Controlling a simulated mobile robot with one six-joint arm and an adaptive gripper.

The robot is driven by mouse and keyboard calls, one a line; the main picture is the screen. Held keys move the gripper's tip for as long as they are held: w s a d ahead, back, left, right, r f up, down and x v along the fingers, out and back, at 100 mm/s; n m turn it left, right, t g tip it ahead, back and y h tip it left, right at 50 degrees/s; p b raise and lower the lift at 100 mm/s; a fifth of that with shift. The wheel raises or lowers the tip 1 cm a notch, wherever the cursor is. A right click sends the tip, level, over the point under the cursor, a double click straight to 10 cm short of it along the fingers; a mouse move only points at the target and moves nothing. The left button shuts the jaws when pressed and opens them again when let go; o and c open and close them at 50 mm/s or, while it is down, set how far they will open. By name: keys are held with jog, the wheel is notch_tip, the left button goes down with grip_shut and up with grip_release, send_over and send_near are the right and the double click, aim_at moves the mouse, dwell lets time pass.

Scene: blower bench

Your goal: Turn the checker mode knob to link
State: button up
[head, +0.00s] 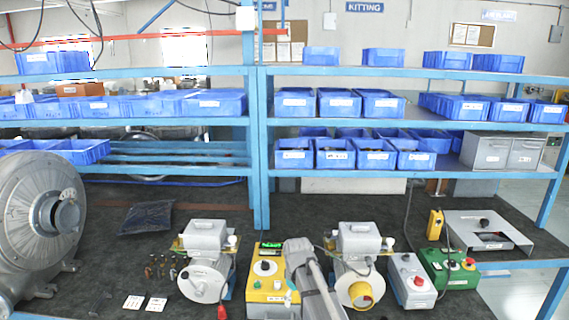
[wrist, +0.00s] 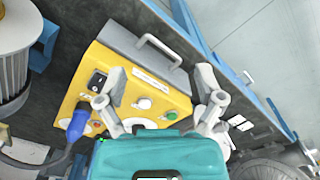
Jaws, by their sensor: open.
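The checker is a yellow box (head: 270,290) standing on the bench in the middle of the head view, with a lit green display (head: 269,246). A dark knob on a white dial (head: 265,267) sits below the display; its setting is too small to read. I cannot single out the knob there.
A blue plug (wrist: 77,124) with a cable sits at the checker's side, and a grey handle (wrist: 158,50) crosses one edge. Blower units (head: 205,275) and (head: 357,270) flank it. A grey-and-white box (head: 411,280) and a green box (head: 448,268) stand further right.

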jog(key=s+d+f+m+b, duration=0.2)
jog(key=s+d+f+m, duration=0.1)
jog(key=s+d, duration=0.3)
jog(key=s+d+f+m+b, duration=0.3)
jog(key=s+d+m, duration=0.2)
jog(key=s, duration=0.6)
jog(key=shift+s+d, duration=0.2)
jog(key=shift+d, duration=0.95)
jog(key=shift+f, duration=0.1)
